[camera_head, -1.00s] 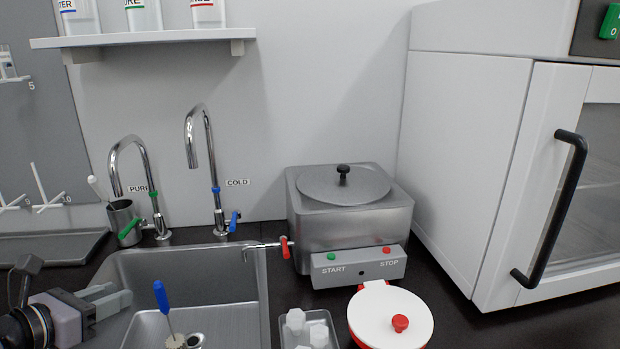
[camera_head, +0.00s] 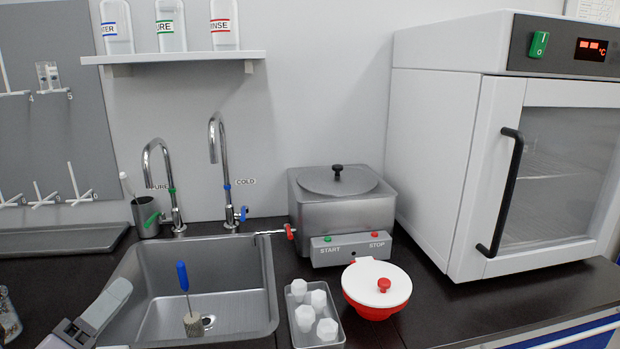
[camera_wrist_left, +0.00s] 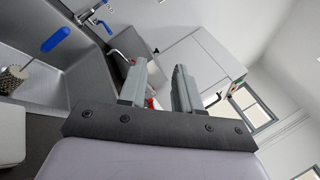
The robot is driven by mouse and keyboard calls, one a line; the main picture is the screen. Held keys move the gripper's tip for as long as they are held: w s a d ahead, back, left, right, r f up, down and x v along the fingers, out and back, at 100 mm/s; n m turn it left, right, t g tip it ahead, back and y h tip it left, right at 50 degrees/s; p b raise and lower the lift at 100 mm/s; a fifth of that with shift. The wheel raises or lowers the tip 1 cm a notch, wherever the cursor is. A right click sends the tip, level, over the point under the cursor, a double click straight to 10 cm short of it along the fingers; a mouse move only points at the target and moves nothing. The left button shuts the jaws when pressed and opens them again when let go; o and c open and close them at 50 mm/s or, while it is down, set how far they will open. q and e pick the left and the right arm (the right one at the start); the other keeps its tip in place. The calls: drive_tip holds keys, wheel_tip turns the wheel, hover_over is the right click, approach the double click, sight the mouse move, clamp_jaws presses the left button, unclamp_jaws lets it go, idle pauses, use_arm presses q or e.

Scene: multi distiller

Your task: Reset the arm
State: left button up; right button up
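My left gripper (camera_head: 103,318) is at the lower left of the head view, partly cut off by the bottom edge, beside the left front of the sink. In the left wrist view (camera_wrist_left: 158,88) its two grey fingers stand apart with nothing held between them. My right gripper is not in view.
The steel sink (camera_head: 262,290) holds a blue-handled brush (camera_head: 184,280). To its right are a tray (camera_head: 338,338) of white pieces, a red bowl with a white lid (camera_head: 376,286), a steel distiller (camera_head: 345,212) and a white oven (camera_head: 440,150). Two taps (camera_head: 215,150) stand behind.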

use_arm(q)
drive_tip(key=s+a+f+n+g+y, duration=0.35)
drive_tip(key=f+n+y, duration=0.3)
drive_tip(key=n, duration=0.55)
drive_tip(key=s+a+f+n+g+y, duration=0.3)
drive_tip(key=f+n+y, duration=0.35)
drive_tip(key=n, duration=0.55)
drive_tip(key=s+d+f+n+g+h, duration=0.3)
drive_tip(key=s+d+f+g+h, duration=0.4)
drive_tip(key=s+d+f+g, duration=0.55)
drive_tip(key=w+d+f+t+h+p, duration=0.2)
drive_tip(key=w+d+f+t+p, duration=0.1)
drive_tip(key=t, duration=0.6)
drive_tip(key=shift+w+d+f, duration=0.4)
drive_tip(key=shift+d+f, duration=0.35)
drive_tip(key=shift+f, duration=0.3)
drive_tip(key=shift+t, duration=0.3)
drive_tip(key=shift+a, duration=0.1)
